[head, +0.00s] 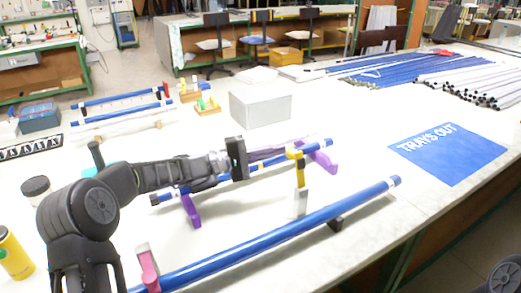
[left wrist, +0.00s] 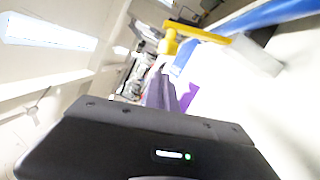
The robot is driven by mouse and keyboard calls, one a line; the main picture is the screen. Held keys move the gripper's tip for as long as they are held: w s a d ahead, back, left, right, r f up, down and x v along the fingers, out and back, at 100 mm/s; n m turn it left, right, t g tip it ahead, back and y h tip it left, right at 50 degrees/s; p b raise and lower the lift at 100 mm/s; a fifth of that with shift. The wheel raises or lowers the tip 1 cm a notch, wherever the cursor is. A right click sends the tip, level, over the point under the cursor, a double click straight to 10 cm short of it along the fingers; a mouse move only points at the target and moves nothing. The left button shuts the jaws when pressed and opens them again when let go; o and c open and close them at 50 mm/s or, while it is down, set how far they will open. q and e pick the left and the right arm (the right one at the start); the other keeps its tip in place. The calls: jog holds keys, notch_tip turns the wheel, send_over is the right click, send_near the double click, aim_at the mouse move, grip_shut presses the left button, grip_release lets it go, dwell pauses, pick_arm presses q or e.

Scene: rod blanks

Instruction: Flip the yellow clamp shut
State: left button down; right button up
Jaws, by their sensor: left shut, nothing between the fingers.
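The yellow clamp (head: 300,172) stands upright on a pale grey block (head: 300,204) behind the front blue rod (head: 270,236). Its yellow arm points up, off the rod. In the left wrist view the yellow clamp (left wrist: 203,34) shows at the upper middle, beyond the fingers. My left gripper (head: 282,149) is shut and empty, its fingertips close to the left of the clamp's top; I cannot tell whether they touch. In the left wrist view its fingers (left wrist: 160,90) show only in part above the dark housing. My right gripper is not in view.
A second blue rod (head: 316,145) lies behind on purple supports (head: 191,209), under my left arm. A pink support (head: 147,268) holds the front rod's left end. A white box (head: 261,108) stands behind; a blue mat (head: 450,153) lies right, with free table around it.

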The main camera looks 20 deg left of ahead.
pick_arm(q)
jog(key=shift+s+d+r, duration=0.25)
jog(key=shift+s+d, duration=0.45)
